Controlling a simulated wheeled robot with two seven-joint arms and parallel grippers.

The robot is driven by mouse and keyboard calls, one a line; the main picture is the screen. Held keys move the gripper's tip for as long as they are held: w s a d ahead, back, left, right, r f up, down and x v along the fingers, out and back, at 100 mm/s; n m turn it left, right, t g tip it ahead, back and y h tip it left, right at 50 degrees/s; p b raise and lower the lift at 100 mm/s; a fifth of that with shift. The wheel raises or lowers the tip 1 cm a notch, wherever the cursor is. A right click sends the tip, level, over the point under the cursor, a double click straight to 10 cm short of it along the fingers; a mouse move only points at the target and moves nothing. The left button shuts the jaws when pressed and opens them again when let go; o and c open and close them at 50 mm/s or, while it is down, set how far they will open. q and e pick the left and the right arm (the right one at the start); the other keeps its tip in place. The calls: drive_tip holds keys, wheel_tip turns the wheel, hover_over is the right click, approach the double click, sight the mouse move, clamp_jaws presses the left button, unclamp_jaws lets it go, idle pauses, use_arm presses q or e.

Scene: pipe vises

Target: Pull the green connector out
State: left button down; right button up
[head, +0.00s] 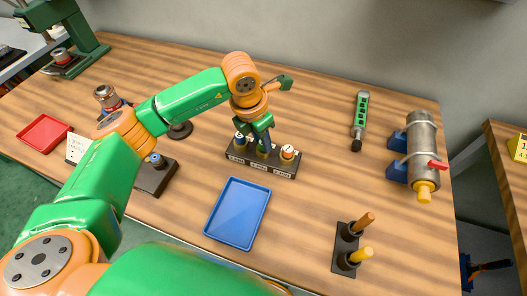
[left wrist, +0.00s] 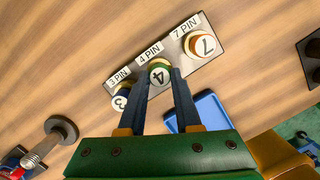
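The green connector, capped with a "4", shows in the left wrist view (left wrist: 159,73) at the "4 PIN" label, in the middle place of the dark connector stand (head: 262,163). In the head view it is mostly hidden behind my gripper. My left gripper (head: 262,143) points down at it. In the left wrist view the two fingers (left wrist: 160,76) lie against both sides of the connector with no clear gap, so they look shut on it. The connector still stands in the row. My right gripper is not in view.
A blue connector "3" (left wrist: 121,98) and an orange-red connector "7" (left wrist: 201,44) stand close on either side. A blue tray (head: 237,213) lies in front of the stand. A peg block (head: 346,248), a green-faced tool (head: 361,115) and a clamped cylinder (head: 421,145) are to the right.

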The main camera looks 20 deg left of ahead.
use_arm(q)
drive_tip(key=c, duration=1.1)
unclamp_jaws()
drive_tip(key=shift+c, duration=0.2)
clamp_jaws()
drive_tip(key=shift+w+r, duration=0.1)
drive_tip(key=shift+r, duration=0.05)
drive_tip(key=shift+r, duration=0.1)
drive_tip(key=shift+r+p, duration=0.35)
drive_tip(key=shift+r, duration=0.05)
drive_tip(key=shift+r+p, duration=1.2)
drive_tip(key=shift+r, duration=0.65)
